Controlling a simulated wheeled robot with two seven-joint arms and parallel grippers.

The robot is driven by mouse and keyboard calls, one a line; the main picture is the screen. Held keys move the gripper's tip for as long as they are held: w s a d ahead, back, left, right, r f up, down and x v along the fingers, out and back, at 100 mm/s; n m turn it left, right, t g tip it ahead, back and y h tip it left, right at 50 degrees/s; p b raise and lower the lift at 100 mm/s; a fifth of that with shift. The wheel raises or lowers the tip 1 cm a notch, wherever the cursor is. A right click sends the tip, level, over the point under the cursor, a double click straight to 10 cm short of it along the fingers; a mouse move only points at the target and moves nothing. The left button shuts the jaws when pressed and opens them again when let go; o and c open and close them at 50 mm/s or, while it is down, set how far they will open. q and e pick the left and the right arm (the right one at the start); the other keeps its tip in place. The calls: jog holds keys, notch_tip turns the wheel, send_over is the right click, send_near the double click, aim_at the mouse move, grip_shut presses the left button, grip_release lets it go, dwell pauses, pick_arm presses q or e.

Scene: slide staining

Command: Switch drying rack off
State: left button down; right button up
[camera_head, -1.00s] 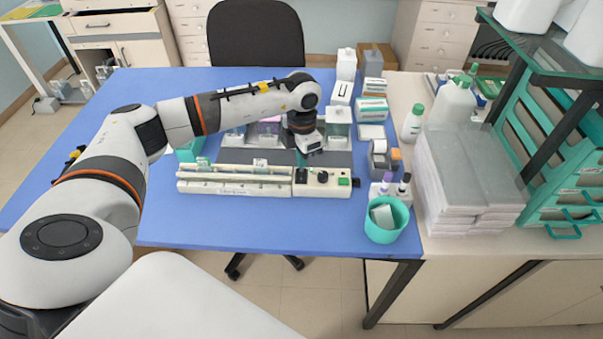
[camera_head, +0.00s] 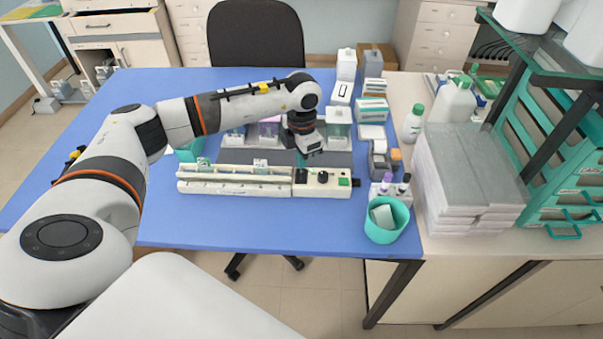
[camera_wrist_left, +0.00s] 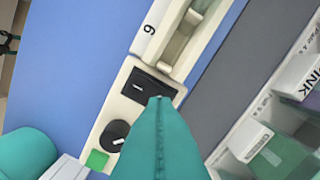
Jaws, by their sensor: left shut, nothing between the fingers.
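The drying rack (camera_head: 235,188) is a long white unit on the blue table, with a control panel at its right end. The panel has a black rocker switch (camera_wrist_left: 150,84), a black knob (camera_wrist_left: 114,135) and a green square (camera_wrist_left: 97,160); the knob (camera_head: 323,177) and green square (camera_head: 344,182) also show in the head view. My left gripper (camera_wrist_left: 160,99) is shut and empty, its teal fingertips over the edge of the rocker switch. I cannot tell whether they touch it. The fingers hide part of the panel. My right gripper is not in view.
A teal beaker (camera_head: 386,222) stands at the table's front right corner. Bottles in a small rack (camera_head: 390,190) stand right of the panel. Staining jars (camera_head: 338,130) stand behind it. The blue table front left (camera_head: 165,225) is clear.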

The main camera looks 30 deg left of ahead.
aim_at(302, 171)
pick_arm(q)
jog(key=shift+f+b, duration=0.75)
jog(key=shift+f, duration=0.15)
dwell(0.8)
jog(key=shift+r+p, duration=2.2)
jog(key=shift+r, duration=1.35)
